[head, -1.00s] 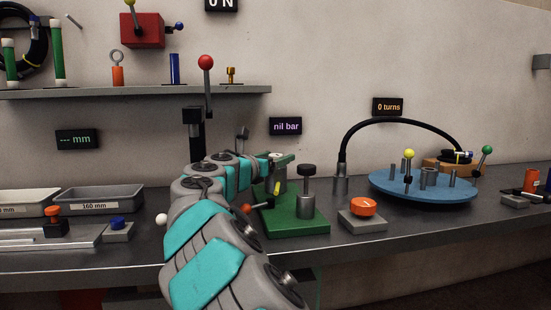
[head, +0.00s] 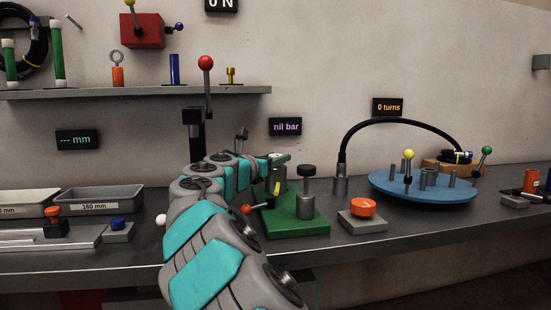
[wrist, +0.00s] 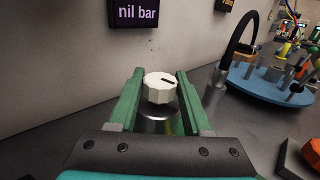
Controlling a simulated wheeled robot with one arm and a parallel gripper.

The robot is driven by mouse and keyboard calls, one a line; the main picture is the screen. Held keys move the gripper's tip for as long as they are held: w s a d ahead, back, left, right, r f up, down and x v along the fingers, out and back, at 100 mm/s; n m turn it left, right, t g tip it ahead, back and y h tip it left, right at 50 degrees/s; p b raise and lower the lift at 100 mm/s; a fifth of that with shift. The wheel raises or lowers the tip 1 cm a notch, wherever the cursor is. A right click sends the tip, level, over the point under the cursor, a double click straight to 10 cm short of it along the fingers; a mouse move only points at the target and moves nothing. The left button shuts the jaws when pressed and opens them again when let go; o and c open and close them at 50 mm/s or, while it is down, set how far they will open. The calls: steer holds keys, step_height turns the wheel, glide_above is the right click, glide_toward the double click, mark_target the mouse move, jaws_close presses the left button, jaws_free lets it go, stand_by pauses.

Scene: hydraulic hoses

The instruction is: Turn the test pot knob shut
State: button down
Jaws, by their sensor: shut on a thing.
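The test pot knob (wrist: 160,87) is a white, ribbed cap with a dark mark pointing towards the right in the wrist view. It sits on top of a silver pot body (wrist: 159,122). My gripper (wrist: 160,90) has its two green fingers on either side of the knob and is shut on it. The display (head: 286,127) on the wall reads "nil bar".
On the green plate stand a black-topped metal post (head: 306,195) and a lever with a red ball (head: 246,209). An orange button (head: 363,207) sits to the right. A blue turntable (head: 425,187) with pegs is further right. The wall is close behind.

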steer(key=shift+a+r+m+g+h+p, duration=0.1)
steer(key=shift+r+m+g+h+p, duration=0.35)
steer(key=shift+p, duration=0.35)
steer(key=shift+w+f+m+g+h+p, duration=0.1)
steer(key=shift+f+m+g+h+p, duration=0.25)
steer(key=shift+m+g+h, duration=0.35)
steer(key=shift+g+h, duration=0.25)
steer(key=shift+h, duration=0.2)
steer(key=shift+m, duration=0.35)
steer(key=shift+c, duration=1.7)
jaws_free()
steer(key=v, duration=0.8)
